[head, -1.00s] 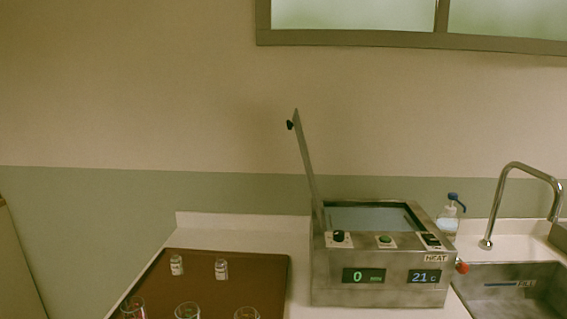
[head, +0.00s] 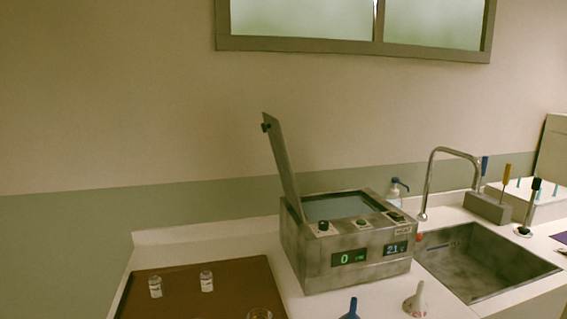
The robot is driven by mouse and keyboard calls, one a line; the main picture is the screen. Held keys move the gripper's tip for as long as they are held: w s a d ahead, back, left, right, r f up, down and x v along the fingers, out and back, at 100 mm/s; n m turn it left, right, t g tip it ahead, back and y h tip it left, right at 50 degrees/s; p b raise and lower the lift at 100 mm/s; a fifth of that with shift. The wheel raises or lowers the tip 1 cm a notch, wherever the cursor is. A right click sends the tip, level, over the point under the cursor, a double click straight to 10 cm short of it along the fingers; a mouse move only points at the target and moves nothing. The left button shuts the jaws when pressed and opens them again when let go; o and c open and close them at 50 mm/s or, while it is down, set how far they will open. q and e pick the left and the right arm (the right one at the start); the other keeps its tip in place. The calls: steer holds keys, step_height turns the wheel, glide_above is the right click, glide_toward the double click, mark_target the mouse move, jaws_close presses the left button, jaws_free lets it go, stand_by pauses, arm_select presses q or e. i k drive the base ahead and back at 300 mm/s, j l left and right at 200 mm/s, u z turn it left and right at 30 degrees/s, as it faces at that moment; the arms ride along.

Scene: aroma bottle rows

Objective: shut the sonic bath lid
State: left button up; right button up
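The sonic bath (head: 318,262) is a grey metal box on the white counter, with dark knobs, a green button and lit displays reading 0 and 21 on its front. Its lid (head: 281,160) stands open, nearly upright and leaning slightly left, hinged at the bath's left side. A small dark knob shows near the top of the lid. The open tank holds bluish liquid. Neither of my grippers is in view.
A brown tray (head: 230,282) with small bottles (head: 155,287) lies left of the bath. A blue funnel (head: 351,309) and a pale funnel (head: 416,300) stand in front.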

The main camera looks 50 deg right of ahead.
mark_target(272, 126)
steer(key=i+j+z, duration=0.15)
steer(key=z, duration=1.1)
